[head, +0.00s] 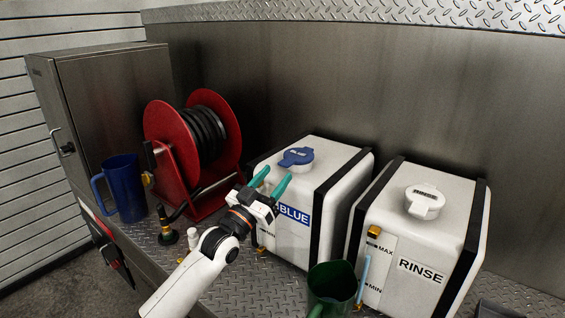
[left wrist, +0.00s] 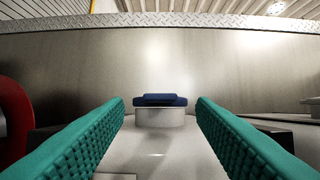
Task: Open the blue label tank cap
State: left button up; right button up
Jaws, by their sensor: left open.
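The blue label tank (head: 327,178) is a white box with black straps and a BLUE label on its front. Its blue cap (head: 297,156) sits flat and shut on the white neck on top. In the left wrist view the cap (left wrist: 160,100) is straight ahead, centred between my fingers but beyond their tips. My left gripper (head: 271,180) has teal fingers, is open and empty, and is in front of the tank's top front edge, short of the cap. The arm hides part of the tank's front. My right gripper is not in view.
The white RINSE tank (head: 447,232) with its white cap (head: 425,200) stands to the right. A green jug (head: 331,287) is in front of the tanks. A red hose reel (head: 165,140), a blue jug (head: 124,187) and a grey cabinet (head: 115,95) are to the left.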

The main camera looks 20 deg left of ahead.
aim_at(283, 166)
pick_arm(q)
jog(key=x, duration=0.3)
jog(key=shift+w+d+r+p, duration=0.15)
jog(key=shift+w+r+p, duration=0.05)
jog(key=shift+p, duration=0.15)
jog(key=shift+w, duration=0.2)
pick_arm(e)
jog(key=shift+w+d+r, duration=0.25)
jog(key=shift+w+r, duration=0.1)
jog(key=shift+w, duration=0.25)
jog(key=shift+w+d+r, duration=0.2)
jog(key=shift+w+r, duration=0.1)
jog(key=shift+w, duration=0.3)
pick_arm(q)
jog(key=shift+c, duration=0.8)
grip_shut()
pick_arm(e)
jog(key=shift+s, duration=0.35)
